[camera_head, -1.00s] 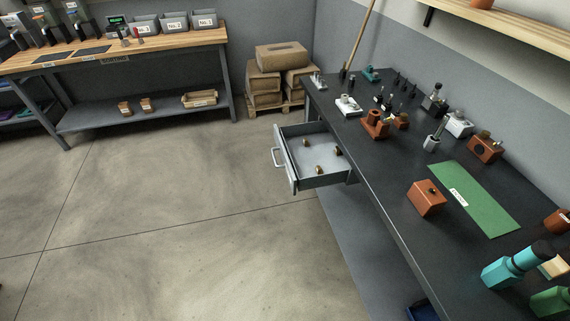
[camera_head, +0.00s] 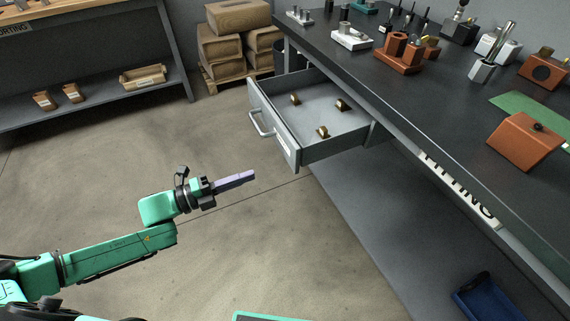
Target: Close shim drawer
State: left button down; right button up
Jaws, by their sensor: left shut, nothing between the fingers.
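The grey shim drawer (camera_head: 272,137) stands pulled out from under the dark workbench. Its front has a light bar handle (camera_head: 261,123) and faces left. Several small brass-coloured pieces (camera_head: 323,132) lie inside on the pale drawer floor. My left gripper (camera_head: 248,176) is shut and empty, pointing right, in front of and below the drawer front in the picture, apart from it. My right gripper is out of view.
The dark workbench (camera_head: 440,100) carries a brown block (camera_head: 524,141) and metal fixtures. A blue bin (camera_head: 487,298) sits low at the right. The floor left of the drawer is clear.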

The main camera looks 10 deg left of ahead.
aim_at(294, 159)
pick_arm(q)
jog(key=x, duration=1.1)
jog(key=shift+w+a+f, duration=0.1)
jog(key=shift+w+f, duration=0.05)
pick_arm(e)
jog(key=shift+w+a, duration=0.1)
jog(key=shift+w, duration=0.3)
